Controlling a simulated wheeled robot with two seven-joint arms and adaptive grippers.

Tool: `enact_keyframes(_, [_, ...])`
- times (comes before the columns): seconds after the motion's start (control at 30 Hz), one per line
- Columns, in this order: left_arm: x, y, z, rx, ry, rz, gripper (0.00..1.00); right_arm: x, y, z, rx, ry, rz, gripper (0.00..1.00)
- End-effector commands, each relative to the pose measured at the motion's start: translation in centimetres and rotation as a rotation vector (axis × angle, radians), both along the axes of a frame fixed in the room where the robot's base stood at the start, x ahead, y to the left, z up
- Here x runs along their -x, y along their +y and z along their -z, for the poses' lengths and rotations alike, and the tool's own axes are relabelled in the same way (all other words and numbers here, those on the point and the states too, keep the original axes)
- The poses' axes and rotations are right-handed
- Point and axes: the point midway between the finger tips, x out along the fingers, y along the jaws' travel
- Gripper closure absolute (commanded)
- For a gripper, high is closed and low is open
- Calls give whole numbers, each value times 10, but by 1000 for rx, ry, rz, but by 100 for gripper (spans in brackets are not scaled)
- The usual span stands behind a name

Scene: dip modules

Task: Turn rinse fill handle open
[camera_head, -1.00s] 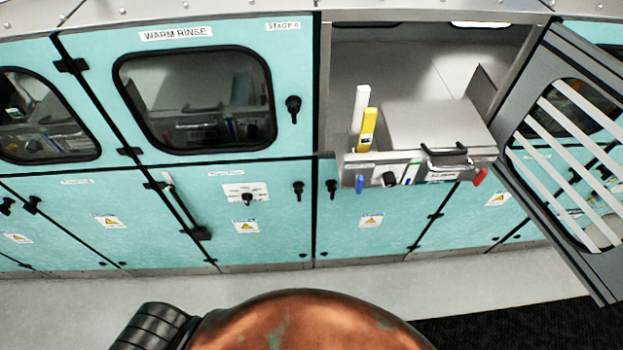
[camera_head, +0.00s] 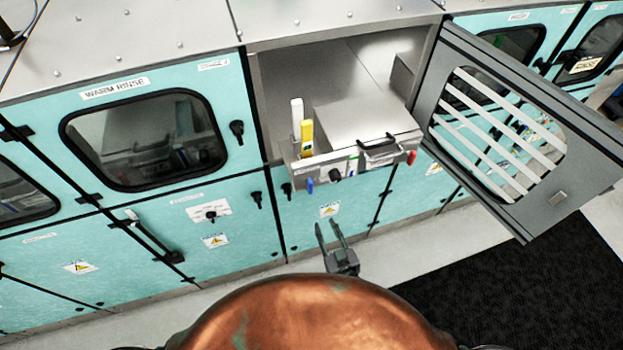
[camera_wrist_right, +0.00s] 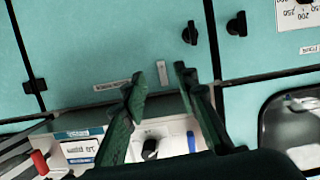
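The open dip module has a front control panel (camera_head: 362,158) with a blue lever (camera_head: 310,186), a black knob (camera_head: 336,174) and a red handle (camera_head: 411,158). Its labels are too small to tell which part is the rinse fill handle. My right gripper (camera_head: 329,228) is open and empty, below and in front of this panel. The right wrist view shows its spread fingers (camera_wrist_right: 160,75), with the black knob (camera_wrist_right: 150,148), blue lever (camera_wrist_right: 191,142) and red handle (camera_wrist_right: 38,162) behind or beside them. No contact is clear. My left gripper is not in view.
A slatted grey door (camera_head: 455,125) stands swung open to the right of the module. A yellow-and-white upright piece (camera_head: 307,135) rises behind the panel's left end. The closed warm rinse door (camera_head: 215,165) is at left. A dark mat (camera_head: 500,285) lies on the floor.

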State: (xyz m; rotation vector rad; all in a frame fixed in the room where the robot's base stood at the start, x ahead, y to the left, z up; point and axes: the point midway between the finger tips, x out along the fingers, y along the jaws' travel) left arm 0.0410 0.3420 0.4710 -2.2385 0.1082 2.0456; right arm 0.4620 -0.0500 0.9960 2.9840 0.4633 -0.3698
Motion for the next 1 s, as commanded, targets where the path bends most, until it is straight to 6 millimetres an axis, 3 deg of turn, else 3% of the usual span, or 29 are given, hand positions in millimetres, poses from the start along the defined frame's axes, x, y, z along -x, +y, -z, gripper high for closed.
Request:
enact_keyframes(0.03, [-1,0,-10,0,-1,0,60,2,8,-50,-31,-60,-3,72])
enact_keyframes(0.1, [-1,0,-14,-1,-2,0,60,6,16,-98,-71,-123,-4,72])
enact_keyframes(0.2, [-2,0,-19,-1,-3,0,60,12,22,-144,-111,-186,-5,72])
enact_keyframes(0.3, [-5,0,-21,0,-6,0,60,15,24,-167,-131,-218,-6,72])
enact_keyframes(0.43, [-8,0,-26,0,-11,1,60,6,28,-175,-136,-228,-7,72])
enact_keyframes(0.8, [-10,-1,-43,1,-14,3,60,-46,45,-174,-135,-227,-8,72])
enact_keyframes(1.0, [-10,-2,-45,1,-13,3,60,-57,48,-172,-135,-225,-6,72])
